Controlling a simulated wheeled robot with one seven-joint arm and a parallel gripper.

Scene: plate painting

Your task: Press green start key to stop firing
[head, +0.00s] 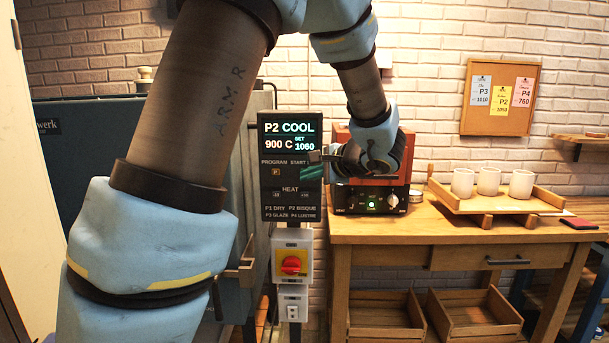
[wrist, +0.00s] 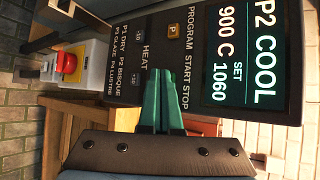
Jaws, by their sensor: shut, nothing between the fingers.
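The kiln control panel (head: 290,205) has a lit display (head: 289,136) reading P2 COOL, 900 C, SET 1060; the display also shows in the wrist view (wrist: 240,55). Below the display are the PROGRAM and START STOP labels and an orange P key (wrist: 172,31). My gripper (wrist: 160,74) is shut and empty, its green fingertips over the panel just under the START STOP label. The start key is hidden behind the fingers. Whether the tips touch it I cannot tell. In the head view my gripper (head: 313,171) is at the panel's right edge.
A wooden workbench (head: 450,225) at right holds an orange-red device (head: 372,190) with a green light, and a tray with white cups (head: 489,181). The large kiln (head: 80,140) is behind my arm.

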